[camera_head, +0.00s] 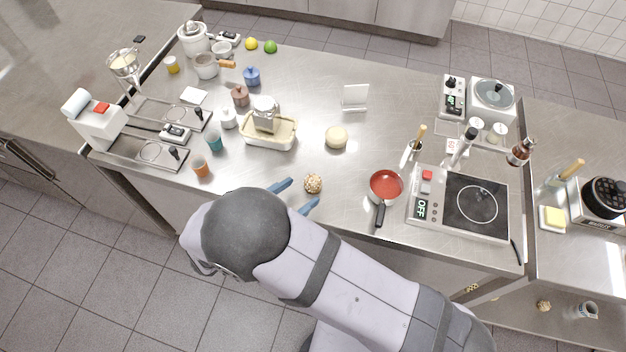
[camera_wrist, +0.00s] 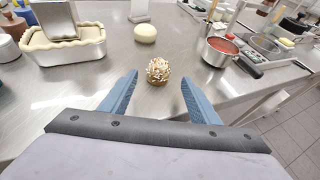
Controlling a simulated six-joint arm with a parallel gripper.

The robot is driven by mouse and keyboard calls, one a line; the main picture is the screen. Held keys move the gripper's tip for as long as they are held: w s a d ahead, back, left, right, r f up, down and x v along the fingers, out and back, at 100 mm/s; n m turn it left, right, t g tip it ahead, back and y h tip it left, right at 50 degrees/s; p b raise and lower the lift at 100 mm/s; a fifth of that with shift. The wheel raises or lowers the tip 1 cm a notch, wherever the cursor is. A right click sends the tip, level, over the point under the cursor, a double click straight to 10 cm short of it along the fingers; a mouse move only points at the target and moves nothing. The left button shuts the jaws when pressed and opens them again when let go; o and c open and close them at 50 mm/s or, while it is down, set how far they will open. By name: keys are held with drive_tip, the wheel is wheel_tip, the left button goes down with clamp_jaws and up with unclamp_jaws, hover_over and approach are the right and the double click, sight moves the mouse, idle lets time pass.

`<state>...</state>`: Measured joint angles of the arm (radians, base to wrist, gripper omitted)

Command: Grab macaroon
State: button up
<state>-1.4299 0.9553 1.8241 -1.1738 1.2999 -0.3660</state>
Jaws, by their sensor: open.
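A round, bumpy, light brown ball with white bits, which I take for the macaroon (camera_head: 313,184), sits on the steel counter near its front edge. My gripper (camera_head: 298,193) is open, its two blue fingers spread just in front of the ball. In the wrist view the ball (camera_wrist: 158,71) lies centred beyond the fingertips of my gripper (camera_wrist: 158,80), not touching either finger. Nothing is between the fingers.
A cream-coloured dough ball (camera_head: 336,136) and a cream rectangular dish (camera_head: 270,138) stand behind. A red-filled pan (camera_head: 385,186) is to the right, beside a cooktop (camera_head: 462,203). Counter around the macaroon is clear.

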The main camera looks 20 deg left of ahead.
sight(308, 187)
drive_tip(key=shift+p+x, duration=0.65)
drive_tip(key=shift+x, duration=0.1)
drive_tip(key=shift+p+x, duration=0.9)
drive_tip(key=shift+x, duration=1.05)
drive_tip(key=shift+a+f, duration=0.15)
drive_tip(key=c, duration=1.1)
